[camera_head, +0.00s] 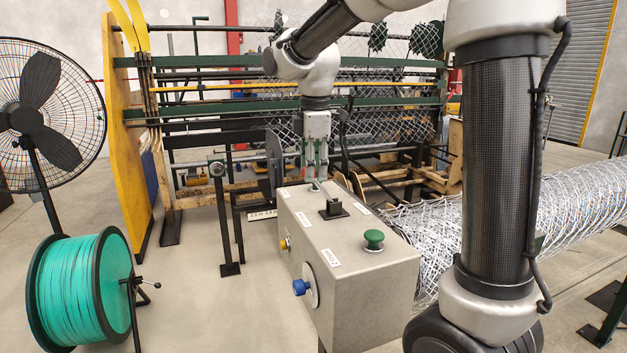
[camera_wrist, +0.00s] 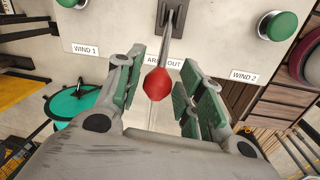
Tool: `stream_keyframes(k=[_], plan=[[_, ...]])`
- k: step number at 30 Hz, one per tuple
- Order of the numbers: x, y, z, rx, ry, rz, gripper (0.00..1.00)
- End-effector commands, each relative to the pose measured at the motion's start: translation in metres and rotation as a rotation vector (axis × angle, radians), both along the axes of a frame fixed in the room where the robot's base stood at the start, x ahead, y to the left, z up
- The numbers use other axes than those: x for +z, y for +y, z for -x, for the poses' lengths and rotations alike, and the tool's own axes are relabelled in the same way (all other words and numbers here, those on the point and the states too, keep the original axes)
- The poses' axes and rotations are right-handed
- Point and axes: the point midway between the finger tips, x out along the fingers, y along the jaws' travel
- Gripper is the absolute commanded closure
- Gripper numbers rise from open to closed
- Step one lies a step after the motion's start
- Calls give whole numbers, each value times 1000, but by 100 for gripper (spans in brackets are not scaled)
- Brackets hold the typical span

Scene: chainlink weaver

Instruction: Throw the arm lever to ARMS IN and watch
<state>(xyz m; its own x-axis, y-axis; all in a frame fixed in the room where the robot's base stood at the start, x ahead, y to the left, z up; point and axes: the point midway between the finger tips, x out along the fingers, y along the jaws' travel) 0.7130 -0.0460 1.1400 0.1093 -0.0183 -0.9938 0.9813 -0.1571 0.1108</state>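The arm lever shows in the wrist view as a grey rod (camera_wrist: 171,40) with a red ball knob (camera_wrist: 157,84). It rises from a dark slotted base (camera_wrist: 174,14), beside a label reading ARMS OUT, partly covered by the rod. My gripper (camera_wrist: 164,92) is open, its green-padded fingers on either side of the knob; whether either pad touches it I cannot tell. In the head view my gripper (camera_head: 316,186) points down above the control box (camera_head: 345,262), close to the lever base (camera_head: 333,209); the knob is not clear there.
Green buttons WIND 1 (camera_wrist: 70,2) and WIND 2 (camera_wrist: 278,25) flank the lever. A blue knob (camera_head: 300,287) is on the box's side. The weaving machine (camera_head: 285,85) stands behind, a mesh roll (camera_head: 560,205) right, a fan (camera_head: 45,120) and green wire spool (camera_head: 85,290) left.

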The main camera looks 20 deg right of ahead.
Motion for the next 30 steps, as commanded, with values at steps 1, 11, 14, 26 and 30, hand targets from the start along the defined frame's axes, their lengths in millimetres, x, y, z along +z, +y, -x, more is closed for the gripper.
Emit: stream_keyframes(k=[1, 11, 14, 26, 30], plan=[[-9, -1, 0, -1, 3, 0, 62], [-35, -1, -3, -2, -1, 0, 62], [-35, -1, -3, -2, -1, 0, 62], [-35, -1, -4, -3, -2, -1, 100], [-34, -1, -4, -3, -3, -1, 100]])
